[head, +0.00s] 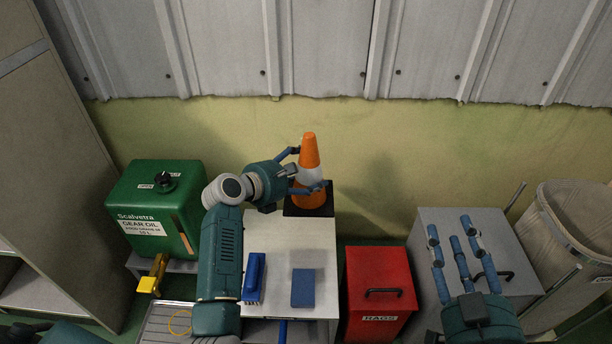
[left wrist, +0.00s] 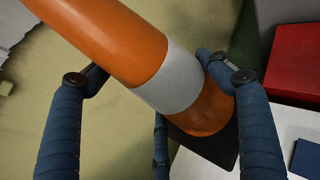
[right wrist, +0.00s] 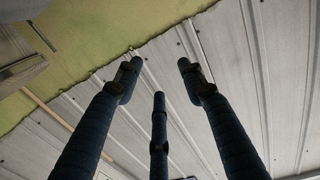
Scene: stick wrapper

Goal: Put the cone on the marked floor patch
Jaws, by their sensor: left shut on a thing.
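The orange cone (head: 310,150) has a white band and a dark square base. It stands upright at the back of the white table (head: 300,243), against the yellow-green wall. My left gripper (head: 305,170) is shut on the cone around its middle, with fingers on both sides. In the left wrist view the cone (left wrist: 125,45) runs between the fingers, and its base rests on or just over the white surface; I cannot tell which. My right gripper (head: 460,240) is open and empty over the right side; the right wrist view shows its fingers spread. I see no marked floor patch.
A blue brush (head: 254,277) and a blue block (head: 303,288) lie on the table. A red rags bin (head: 378,290) stands right of it, then a grey cabinet (head: 455,222) and a pale bin (head: 570,240). A green gear oil can (head: 157,205) stands left.

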